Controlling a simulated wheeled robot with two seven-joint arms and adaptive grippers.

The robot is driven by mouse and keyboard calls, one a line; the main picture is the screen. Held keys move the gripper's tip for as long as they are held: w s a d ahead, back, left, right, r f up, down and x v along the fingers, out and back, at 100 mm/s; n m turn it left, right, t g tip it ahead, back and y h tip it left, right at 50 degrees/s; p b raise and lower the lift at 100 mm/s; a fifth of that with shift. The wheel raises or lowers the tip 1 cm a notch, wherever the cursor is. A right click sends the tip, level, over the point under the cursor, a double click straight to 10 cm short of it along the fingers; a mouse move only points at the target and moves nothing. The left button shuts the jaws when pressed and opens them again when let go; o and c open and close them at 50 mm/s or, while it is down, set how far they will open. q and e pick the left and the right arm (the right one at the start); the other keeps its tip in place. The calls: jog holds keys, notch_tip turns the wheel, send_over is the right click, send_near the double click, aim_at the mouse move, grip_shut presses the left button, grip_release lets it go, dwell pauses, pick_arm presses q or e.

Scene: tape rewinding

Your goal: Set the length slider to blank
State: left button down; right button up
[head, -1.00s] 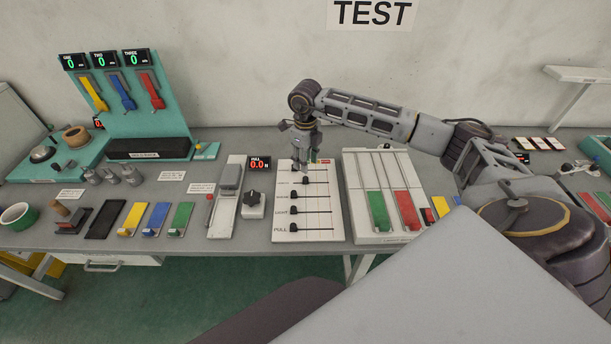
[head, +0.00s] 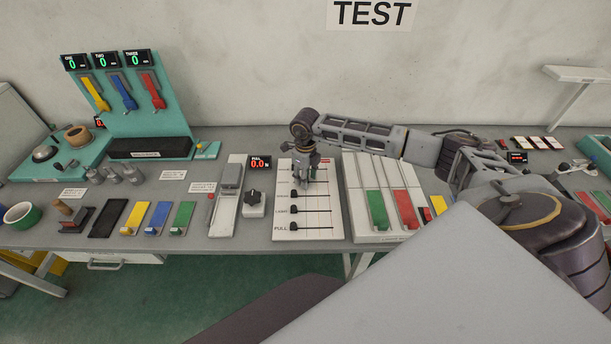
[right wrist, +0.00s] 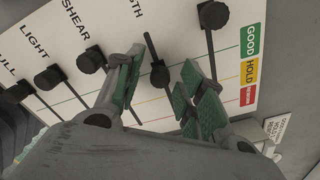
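A white slider panel (head: 327,220) stands on the bench with several black knobs in slots. The right wrist view shows the labels LIGHT, SHEAR and one ending in GTH. The length slider knob (right wrist: 160,75) sits partway along its slot, farther towards the coloured strip than the shear knob (right wrist: 90,60) and light knob (right wrist: 48,80). My right gripper (right wrist: 161,68) is open, with one finger on each side of the length knob. Contact with the knob cannot be told. In the head view, my right gripper (head: 303,180) hides the length knob. My left gripper is not in view.
Another knob (right wrist: 213,15) is close beyond the right finger. A green GOOD, yellow HOLD and red strip (right wrist: 249,70) marks the panel edge. A white unit with green and red bars (head: 360,215) stands to the right, a dial box (head: 253,205) to the left.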

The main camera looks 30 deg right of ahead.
aim_at(293, 182)
grip_shut()
jog(key=shift+w, duration=0.1)
jog(key=shift+w+a+b, duration=0.45)
jog(key=shift+w+a, duration=0.1)
jog(key=shift+a, duration=0.4)
jog(key=shift+w+a+b, duration=0.45)
jog(key=shift+w+a, duration=0.1)
jog(key=shift+a, duration=0.35)
jog(key=shift+r, duration=0.1)
grip_release()
jog(key=shift+a, duration=0.1)
notch_tip(293, 182, up, 12)
